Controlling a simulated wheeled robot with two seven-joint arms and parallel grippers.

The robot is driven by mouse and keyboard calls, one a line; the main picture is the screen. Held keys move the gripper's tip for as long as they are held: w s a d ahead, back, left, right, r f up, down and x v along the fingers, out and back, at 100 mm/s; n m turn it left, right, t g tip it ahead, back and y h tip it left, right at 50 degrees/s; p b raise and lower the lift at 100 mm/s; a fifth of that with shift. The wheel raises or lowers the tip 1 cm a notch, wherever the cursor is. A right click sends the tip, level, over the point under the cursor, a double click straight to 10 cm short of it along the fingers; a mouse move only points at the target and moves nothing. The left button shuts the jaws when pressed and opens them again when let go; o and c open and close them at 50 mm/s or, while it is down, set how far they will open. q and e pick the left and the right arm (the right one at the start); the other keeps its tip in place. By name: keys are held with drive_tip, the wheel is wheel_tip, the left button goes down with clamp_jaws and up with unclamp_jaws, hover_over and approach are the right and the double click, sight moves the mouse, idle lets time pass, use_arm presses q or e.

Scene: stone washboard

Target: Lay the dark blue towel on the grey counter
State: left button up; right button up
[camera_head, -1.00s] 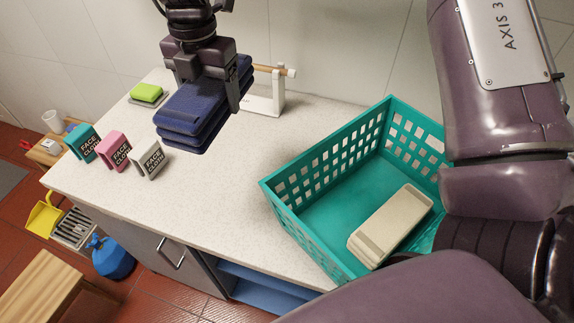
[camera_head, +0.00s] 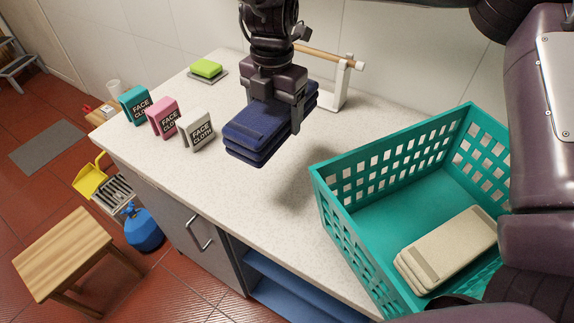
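The folded dark blue towel (camera_head: 255,137) hangs in my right gripper (camera_head: 276,108), whose fingers are shut on it from both sides. The gripper points down, and its arm runs along the top edge from the right. The towel is held roughly level above the pale grey speckled counter (camera_head: 232,192), apart from it, with a shadow on the counter to the right. My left gripper is not in view.
A teal basket (camera_head: 345,222) with a beige folded towel (camera_head: 452,248) stands at the right. White (camera_head: 197,133), pink (camera_head: 163,118) and teal (camera_head: 135,104) face cloths stand to the left. A green sponge (camera_head: 206,68) and a wooden-bar holder (camera_head: 338,85) are behind. Counter before the towel is clear.

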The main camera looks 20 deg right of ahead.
hover_over(277, 177)
wheel_tip(277, 177, down, 10)
drive_tip(key=shift+f+b, duration=0.25)
drive_tip(key=shift+b, duration=0.2)
drive_tip(key=shift+f, duration=0.3)
wheel_tip(277, 177, down, 4)
drive_tip(key=shift+r+p, duration=0.1)
drive_tip(key=shift+p, duration=0.4)
drive_tip(key=shift+f, duration=0.4)
drive_tip(key=shift+f, duration=0.15)
drive_tip(key=o, duration=1.2)
